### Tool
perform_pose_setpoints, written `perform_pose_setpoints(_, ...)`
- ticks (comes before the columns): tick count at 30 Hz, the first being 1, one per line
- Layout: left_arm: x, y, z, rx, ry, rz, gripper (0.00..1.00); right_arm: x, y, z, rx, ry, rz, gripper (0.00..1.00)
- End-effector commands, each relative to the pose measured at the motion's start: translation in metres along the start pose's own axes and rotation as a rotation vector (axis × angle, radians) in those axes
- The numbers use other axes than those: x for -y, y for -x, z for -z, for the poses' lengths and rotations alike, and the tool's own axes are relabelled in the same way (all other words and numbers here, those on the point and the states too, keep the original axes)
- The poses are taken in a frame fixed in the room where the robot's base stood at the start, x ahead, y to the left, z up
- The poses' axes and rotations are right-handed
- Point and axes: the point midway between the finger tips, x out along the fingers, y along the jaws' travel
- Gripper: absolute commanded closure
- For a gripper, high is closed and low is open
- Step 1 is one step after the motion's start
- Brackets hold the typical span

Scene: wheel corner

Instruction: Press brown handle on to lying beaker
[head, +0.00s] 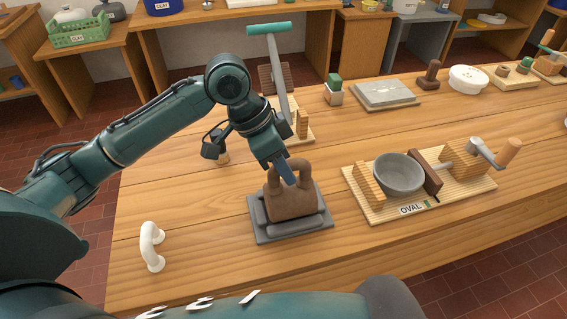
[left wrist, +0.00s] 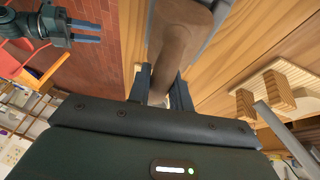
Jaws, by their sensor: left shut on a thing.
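A brown beaker (head: 291,208) lies on its side in a grey cradle (head: 262,237) near the front of the table. A brown arched handle (head: 304,172) stands on top of it, its ends meeting or nearly meeting the beaker; exact contact cannot be told. My left gripper (head: 287,174) comes down from above and is shut on the handle's top. In the left wrist view, brown clay of the handle (left wrist: 158,85) runs between its fingers. My right gripper (left wrist: 87,32) shows in the left wrist view, its two fingers apart with nothing between them.
A white handle (head: 152,246) stands at the table's left front. An OVAL board (head: 410,208) with a grey bowl (head: 399,173) and clamp stands to the right. Behind my left gripper is a board with a teal T-shaped tool (head: 277,70). The front middle of the table is bare.

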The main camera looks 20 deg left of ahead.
Motion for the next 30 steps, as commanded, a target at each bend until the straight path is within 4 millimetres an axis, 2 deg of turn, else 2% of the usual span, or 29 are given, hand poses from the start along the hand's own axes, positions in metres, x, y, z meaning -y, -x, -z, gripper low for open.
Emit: perform_pose_setpoints(30,0.0006,-0.0075,-0.0045,0.009,0.003,-0.004,1.0,0.0,0.0043,0.0081,0.0,-0.002,-0.002,0.64)
